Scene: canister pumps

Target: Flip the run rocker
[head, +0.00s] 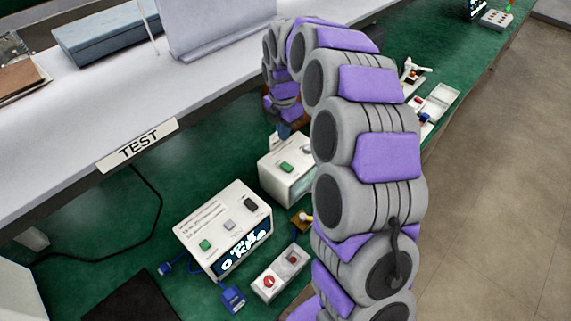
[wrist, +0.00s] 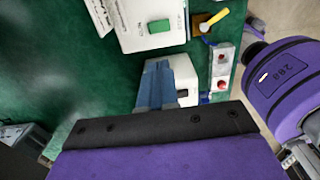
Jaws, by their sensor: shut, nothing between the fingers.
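A white pump box (head: 225,235) stands on the green bench in the head view, with a green button (head: 206,245), a grey button (head: 229,225), a black rocker (head: 250,204) and a lit display. A second white box (head: 285,185) with a green button (head: 287,167) stands behind it, partly hidden by my arm. My gripper (head: 285,131) is shut and empty, near the second box's back edge. In the wrist view my blue fingers (wrist: 158,72) are together beside a white box with a small dark part (wrist: 182,93), partly hidden. I cannot tell which label marks run.
A grey box with red knobs (head: 280,273) lies in front on the bench. A valve with a yellow lever (wrist: 214,20) is near the white box with a green button (wrist: 159,26) in the wrist view. A TEST-signed shelf (head: 138,145) edges the bench; a black cable hangs left.

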